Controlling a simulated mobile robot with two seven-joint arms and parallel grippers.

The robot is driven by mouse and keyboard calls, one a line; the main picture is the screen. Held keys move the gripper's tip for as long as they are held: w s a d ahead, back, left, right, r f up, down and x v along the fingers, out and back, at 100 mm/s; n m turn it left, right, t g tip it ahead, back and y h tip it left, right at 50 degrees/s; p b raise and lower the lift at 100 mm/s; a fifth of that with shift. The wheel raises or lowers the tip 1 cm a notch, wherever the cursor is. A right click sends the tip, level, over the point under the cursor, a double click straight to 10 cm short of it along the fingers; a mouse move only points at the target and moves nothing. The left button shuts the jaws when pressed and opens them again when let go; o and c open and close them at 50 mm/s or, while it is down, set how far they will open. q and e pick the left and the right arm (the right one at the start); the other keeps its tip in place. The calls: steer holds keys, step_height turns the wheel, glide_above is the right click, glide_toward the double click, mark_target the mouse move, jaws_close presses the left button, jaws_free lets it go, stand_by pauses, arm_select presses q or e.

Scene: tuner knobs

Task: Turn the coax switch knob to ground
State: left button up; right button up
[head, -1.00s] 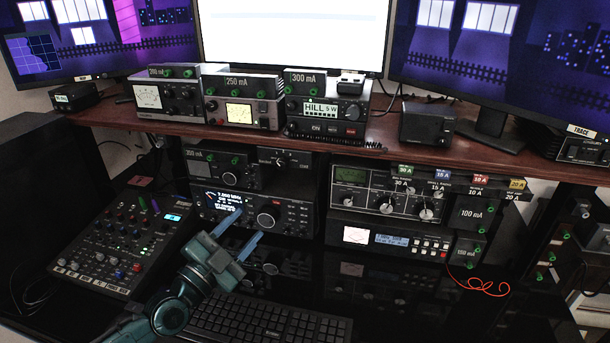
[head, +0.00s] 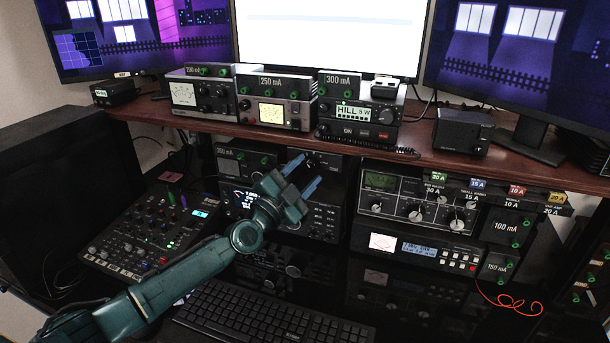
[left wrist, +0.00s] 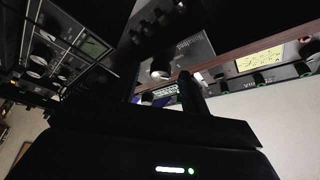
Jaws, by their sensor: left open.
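The coax switch (head: 334,163) appears to be the small dark box under the shelf, right of a box with green terminals. My left gripper (head: 308,172) is open in front of it and hides part of its face. In the left wrist view, a round knob (left wrist: 160,70) on a grey panel shows between my two open fingers (left wrist: 162,92). The fingers do not visibly hold the knob. The pointer's setting and the labels are too small and dark to read. My right gripper is not in view.
A radio (head: 325,217) with a display sits directly below the switch. A tuner with several knobs (head: 415,210) stands to the right. The wooden shelf (head: 215,127) runs close above. A mixer (head: 150,228) and keyboard (head: 270,318) lie below.

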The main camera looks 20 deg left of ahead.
arm_select(q)
steer(key=shift+w+d+r, duration=0.1)
steer(key=shift+w+r, duration=0.05)
steer(key=shift+w, duration=0.15)
steer(key=shift+c, duration=0.4)
steer(key=c, duration=0.9)
